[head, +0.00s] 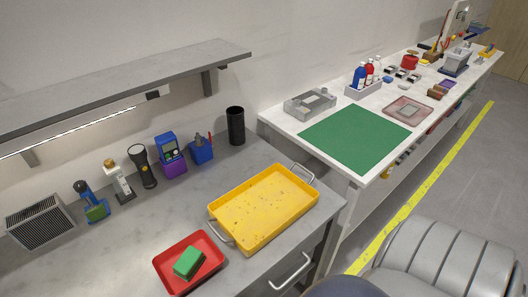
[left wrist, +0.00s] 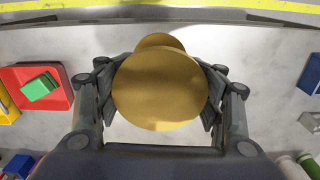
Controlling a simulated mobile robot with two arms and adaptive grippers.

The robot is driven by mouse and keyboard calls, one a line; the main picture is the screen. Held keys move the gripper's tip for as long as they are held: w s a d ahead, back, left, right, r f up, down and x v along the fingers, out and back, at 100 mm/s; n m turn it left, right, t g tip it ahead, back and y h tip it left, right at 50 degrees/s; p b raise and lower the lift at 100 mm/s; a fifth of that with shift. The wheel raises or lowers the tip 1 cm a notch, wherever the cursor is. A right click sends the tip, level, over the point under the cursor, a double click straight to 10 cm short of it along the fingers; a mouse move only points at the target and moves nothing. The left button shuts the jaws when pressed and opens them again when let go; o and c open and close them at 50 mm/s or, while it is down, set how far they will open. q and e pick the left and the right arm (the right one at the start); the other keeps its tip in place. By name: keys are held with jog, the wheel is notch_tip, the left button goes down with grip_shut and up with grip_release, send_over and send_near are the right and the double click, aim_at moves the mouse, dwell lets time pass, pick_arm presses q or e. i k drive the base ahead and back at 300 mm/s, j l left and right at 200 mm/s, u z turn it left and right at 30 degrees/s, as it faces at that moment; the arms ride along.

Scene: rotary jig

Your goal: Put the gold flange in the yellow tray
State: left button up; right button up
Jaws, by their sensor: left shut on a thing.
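The gold flange (left wrist: 158,92) is a round, smooth gold disc with a smaller round part behind it, in the middle of the left wrist view. My left gripper (left wrist: 161,78) is shut on it, one finger at each side. The flange and left gripper are not seen in the head view. The yellow tray (head: 240,239) stands on the grey bench in the head view, with a metal handle at each end and a speckled, empty floor. A yellow sliver, probably its edge, shows at the far left of the left wrist view. My right gripper is in neither view.
A red tray (head: 160,269) with a green block (head: 188,263) stands left of the yellow tray. A torch (head: 142,165), a purple-based meter (head: 170,155) and a black cylinder (head: 236,126) line the bench's back. A shelf (head: 120,82) overhangs it.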

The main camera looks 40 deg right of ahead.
aim_at(272, 213)
jog(key=l, duration=1.4)
jog(key=k+l, duration=0.15)
jog(key=l, duration=1.2)
